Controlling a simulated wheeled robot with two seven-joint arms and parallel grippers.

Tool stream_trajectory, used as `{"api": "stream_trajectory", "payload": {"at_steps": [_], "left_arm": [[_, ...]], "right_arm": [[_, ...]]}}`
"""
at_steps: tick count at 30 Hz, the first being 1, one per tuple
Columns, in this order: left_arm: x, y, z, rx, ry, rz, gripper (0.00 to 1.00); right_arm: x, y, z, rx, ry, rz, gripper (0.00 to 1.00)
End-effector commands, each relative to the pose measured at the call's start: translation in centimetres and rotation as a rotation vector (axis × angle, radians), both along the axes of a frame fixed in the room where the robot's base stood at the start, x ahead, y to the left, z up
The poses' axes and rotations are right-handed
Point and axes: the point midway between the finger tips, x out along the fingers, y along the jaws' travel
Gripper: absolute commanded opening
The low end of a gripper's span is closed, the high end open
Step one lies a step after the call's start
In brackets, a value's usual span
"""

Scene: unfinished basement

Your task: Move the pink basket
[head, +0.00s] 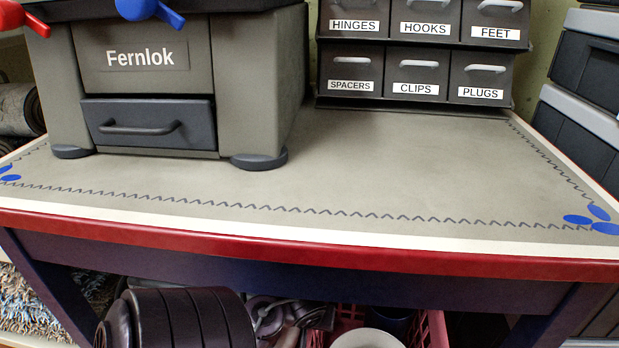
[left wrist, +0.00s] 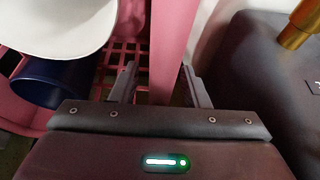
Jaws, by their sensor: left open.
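The pink basket (head: 436,328) is partly visible under the table's front edge in the head view; most of it is cut off below. A white round dish (head: 367,339) and a dark blue cup (head: 396,322) are in it. In the left wrist view, the basket's pink wall (left wrist: 174,45) runs between the fingers of my left gripper (left wrist: 160,78). The gripper is open, one finger on each side of the wall, and no grip shows. The white dish (left wrist: 60,22) and blue cup (left wrist: 52,84) lie left of the wall. My right gripper is in neither view.
The red-edged table (head: 330,251) stands above the basket. On it are a grey Fernlok machine (head: 255,90) and a rack of labelled drawers (head: 416,60). A dark surface (left wrist: 265,75) with a gold cylinder (left wrist: 297,28) lies close right of the basket wall.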

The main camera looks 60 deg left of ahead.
Motion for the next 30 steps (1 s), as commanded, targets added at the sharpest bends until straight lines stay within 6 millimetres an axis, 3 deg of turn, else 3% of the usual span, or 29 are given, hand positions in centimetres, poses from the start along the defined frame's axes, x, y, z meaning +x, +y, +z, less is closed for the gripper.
{"api": "stream_trajectory", "payload": {"at_steps": [8, 18, 30], "left_arm": [[0.02, 0.05, -0.08, 0.0, 0.0, 0.0, 0.42], [0.01, 0.04, -0.08, -0.001, 0.001, 0.0, 0.0], [-0.02, 0.03, -0.1, 0.0, 0.001, 0.0, 0.0]], "right_arm": [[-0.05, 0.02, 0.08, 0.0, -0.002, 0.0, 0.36], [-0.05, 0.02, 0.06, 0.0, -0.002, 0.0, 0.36], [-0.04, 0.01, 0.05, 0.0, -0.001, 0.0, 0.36]]}}
